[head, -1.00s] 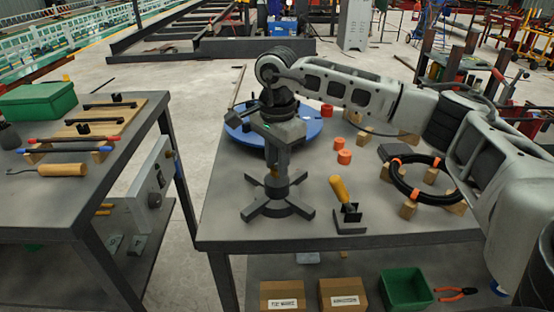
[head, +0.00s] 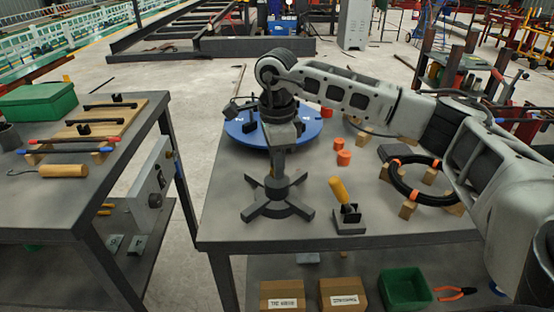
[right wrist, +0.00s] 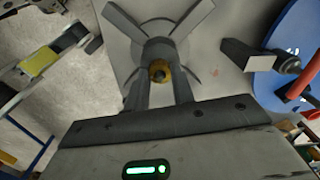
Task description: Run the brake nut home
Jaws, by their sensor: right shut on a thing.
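A dark stand with a cross-shaped foot (head: 292,206) sits near the left front of the right-hand table. The brass brake nut (right wrist: 160,71) shows at the middle of its hub in the right wrist view, with a dark hole in its centre. My right gripper (head: 275,174) points straight down over the hub. In the right wrist view its two fingers stand on either side of the nut, shut on it. In the head view the fingers hide most of the nut. My left gripper is not in view.
A blue disc (head: 245,134) lies behind the gripper. A yellow-handled tool in a black holder (head: 350,222) stands right of the foot. Orange cylinders (head: 343,158) and a black cable ring (head: 394,187) lie farther right. The left table (head: 75,205) is separated by a gap.

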